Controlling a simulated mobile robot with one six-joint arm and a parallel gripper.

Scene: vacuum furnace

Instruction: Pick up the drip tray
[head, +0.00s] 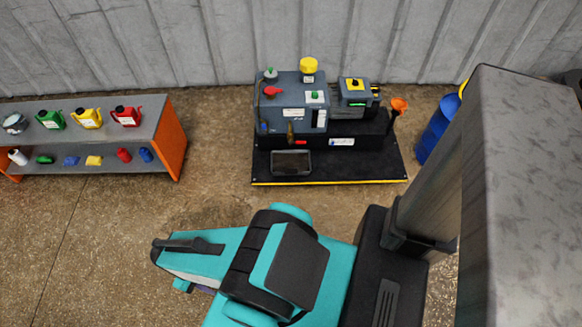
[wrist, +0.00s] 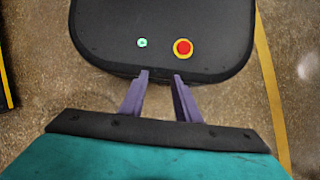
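The drip tray (head: 291,163) is a dark, shallow rectangular tray with a lighter rim. In the head view it sits on the black platform (head: 345,170) at the front left, just in front of the grey pump unit (head: 290,105). My gripper (wrist: 160,77) shows in the wrist view as two purple fingers set apart, with nothing between them. In the head view my folded arm hides nearly all of the gripper. It is well short of the tray, on the near side of the platform. The tray is not in the wrist view.
An orange-ended shelf (head: 170,140) with bottles and cans stands at the left. A corrugated wall (head: 230,40) is behind. Floor (head: 215,180) between shelf and platform is clear.

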